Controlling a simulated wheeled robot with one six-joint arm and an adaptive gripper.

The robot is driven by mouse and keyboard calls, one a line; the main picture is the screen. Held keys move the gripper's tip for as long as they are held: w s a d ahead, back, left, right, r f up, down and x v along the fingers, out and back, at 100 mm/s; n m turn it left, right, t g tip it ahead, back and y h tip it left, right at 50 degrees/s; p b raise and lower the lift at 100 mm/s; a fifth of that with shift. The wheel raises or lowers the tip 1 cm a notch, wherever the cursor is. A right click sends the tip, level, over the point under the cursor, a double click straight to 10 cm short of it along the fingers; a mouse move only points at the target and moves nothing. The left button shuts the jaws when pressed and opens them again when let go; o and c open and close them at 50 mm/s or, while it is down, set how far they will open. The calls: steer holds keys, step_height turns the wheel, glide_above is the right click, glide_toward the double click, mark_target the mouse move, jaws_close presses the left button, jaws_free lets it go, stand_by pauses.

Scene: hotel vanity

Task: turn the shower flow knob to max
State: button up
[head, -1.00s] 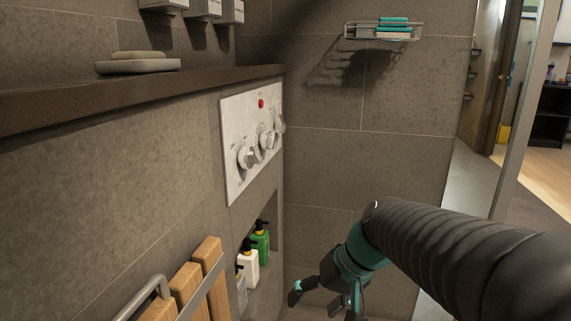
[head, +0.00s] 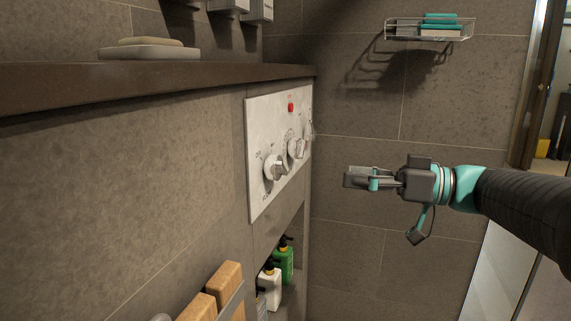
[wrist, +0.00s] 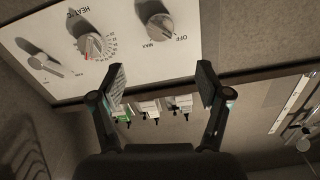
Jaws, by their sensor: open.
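The white shower panel (head: 255,120) is on the left wall and carries a row of knobs. The flow knob (head: 275,167) is its nearest knob in the head view. In the wrist view the flow knob (wrist: 156,27) is at top centre, with OFF and MAX printed beside it upside down. Its pointer seems to lie toward OFF; the exact setting is too small to tell. My gripper (head: 385,207) is open and empty, to the right of the panel and apart from it. In the wrist view my gripper (wrist: 162,75) has its fingers spread, with the flow knob beyond them.
The heat knob (wrist: 92,45) and a third knob (wrist: 42,65) are beside the flow knob. A red button (head: 291,107) is above. Bottles (head: 284,262) stand in a niche below. A dark ledge (head: 180,78) runs left. A wire shelf (head: 390,31) hangs on the back wall.

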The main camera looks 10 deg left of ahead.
mark_target(285, 169)
steer(key=a, duration=0.8)
steer(key=w+a, duration=0.1)
steer(key=a, duration=0.4)
steer(key=shift+p, duration=0.4)
steer(key=c, duration=1.2)
steer(key=shift+o, duration=0.2)
steer(key=shift+a, duration=0.15)
